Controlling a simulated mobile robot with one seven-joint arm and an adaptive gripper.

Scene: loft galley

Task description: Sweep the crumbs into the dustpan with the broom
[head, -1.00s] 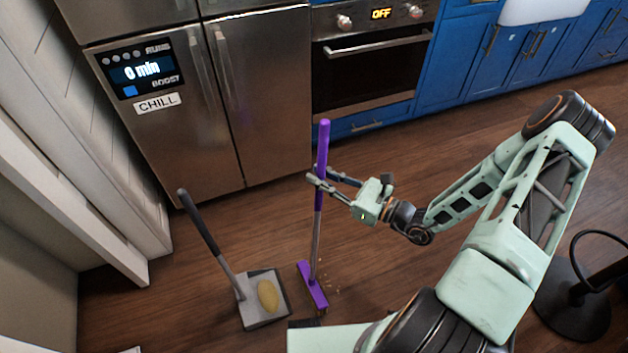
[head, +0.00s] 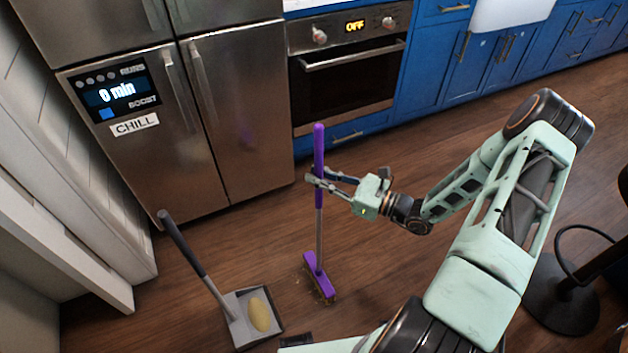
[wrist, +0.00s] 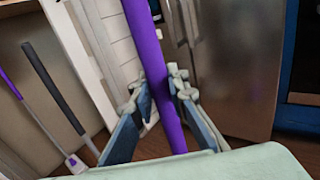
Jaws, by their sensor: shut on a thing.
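My gripper (head: 318,178) is shut on the purple handle of the broom (head: 319,150), which stands nearly upright. In the wrist view, the broom handle (wrist: 150,60) runs between the two fingers. The broom's purple head (head: 319,276) is low at the floor, right of the dustpan and apart from it. Small tan crumbs (head: 326,298) show at the head's lower edge; some may be hidden under it. The grey dustpan (head: 240,301) lies on the floor at lower left, its dark handle leaning up to the left. A yellow oval thing (head: 259,314) lies in the pan.
A steel fridge (head: 235,110) and an oven (head: 345,85) stand behind, with blue cabinets (head: 440,50) to the right. A black round stand base (head: 560,300) is at lower right. A thin purple-gripped shaft (wrist: 10,84) shows at the wrist view's left edge.

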